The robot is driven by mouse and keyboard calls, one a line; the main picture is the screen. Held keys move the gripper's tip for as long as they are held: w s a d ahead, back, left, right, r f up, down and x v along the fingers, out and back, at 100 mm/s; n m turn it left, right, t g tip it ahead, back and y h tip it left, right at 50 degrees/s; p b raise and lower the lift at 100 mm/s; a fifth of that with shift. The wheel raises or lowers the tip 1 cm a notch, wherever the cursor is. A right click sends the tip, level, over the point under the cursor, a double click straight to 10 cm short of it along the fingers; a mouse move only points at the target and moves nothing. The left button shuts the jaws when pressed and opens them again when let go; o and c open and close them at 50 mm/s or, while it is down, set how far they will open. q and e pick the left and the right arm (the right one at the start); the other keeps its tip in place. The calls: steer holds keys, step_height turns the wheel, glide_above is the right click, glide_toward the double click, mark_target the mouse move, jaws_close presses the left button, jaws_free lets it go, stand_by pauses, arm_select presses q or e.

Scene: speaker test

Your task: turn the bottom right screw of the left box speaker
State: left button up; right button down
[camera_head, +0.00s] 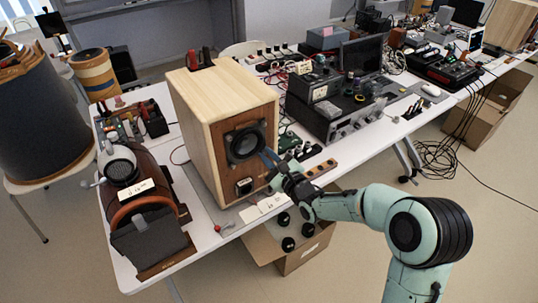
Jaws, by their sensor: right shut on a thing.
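The left box speaker (190,95) is a light wooden box with a darker brown front, standing upright on the white table. Its front has a round black driver (246,143) and a small black-and-white plate below it. The front screws are too small to make out, and my gripper covers part of the lower right edge. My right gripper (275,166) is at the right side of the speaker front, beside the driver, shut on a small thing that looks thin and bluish. I cannot tell whether it touches the speaker. My left gripper is not in view.
A brown cylindrical device (160,205) stands left of the speaker. Stacked black electronics (335,118) stand to its right. An open cardboard box (300,258) with black round things is below the table edge, under my right arm. Another wooden box (508,25) is far right.

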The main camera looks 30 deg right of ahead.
stand_by(0.4)
steer(key=c, duration=1.1)
jaws_free()
steer(key=s, duration=0.9)
steer(key=s+d, duration=0.1)
steer(key=s, duration=0.3)
steer(key=shift+s, duration=0.2)
